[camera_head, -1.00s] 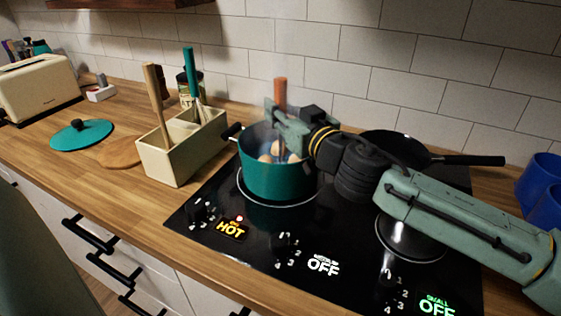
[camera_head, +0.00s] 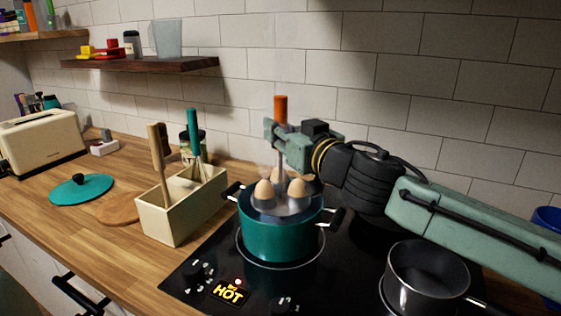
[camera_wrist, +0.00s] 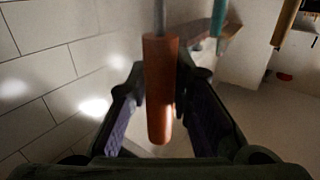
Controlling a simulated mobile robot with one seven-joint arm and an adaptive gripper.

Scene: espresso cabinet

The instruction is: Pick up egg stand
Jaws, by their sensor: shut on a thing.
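The egg stand has an orange handle (camera_head: 281,109) on a thin metal rod, with brown eggs (camera_head: 263,190) seated around it. My gripper (camera_head: 281,138) is shut on the stand near its handle. In the wrist view the orange handle (camera_wrist: 159,95) lies between the two fingers (camera_wrist: 160,75). The eggs sit at about the rim of the teal pot (camera_head: 280,235), their tops above it. The stand's lower part is hidden inside the pot. The stand looks about upright.
The pot stands on the black stove by a lit HOT sign (camera_head: 230,292). A dark saucepan (camera_head: 428,278) is at front right. A cream utensil box (camera_head: 180,215) is left of the pot. A teal lid (camera_head: 80,189) and toaster (camera_head: 40,138) are further left. A shelf (camera_head: 140,64) hangs above.

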